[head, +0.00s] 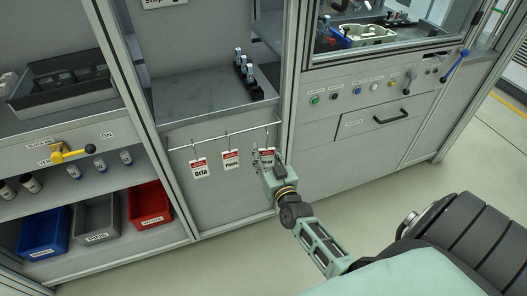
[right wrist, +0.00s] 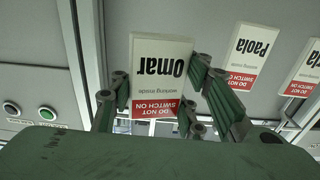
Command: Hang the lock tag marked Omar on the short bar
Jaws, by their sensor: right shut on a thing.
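The lock tag marked Omar (right wrist: 160,62) is white with a red band and appears upside down in the right wrist view. My right gripper (right wrist: 163,92) is shut on it, with fingers on both sides of the tag. In the head view my right gripper (head: 266,160) is at the right end of a thin metal bar (head: 215,136) on the cabinet front, and mostly covers the tag. I cannot tell whether the tag's hook is on the bar. My left gripper is not in view.
Two other tags, the left one (head: 199,169) and Paola (head: 231,160), hang from the bar left of my gripper. A cabinet post (head: 291,95) stands just right of it. Buttons (head: 335,97) and a drawer handle (head: 391,117) are farther right. Bins (head: 150,205) fill the lower left shelf.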

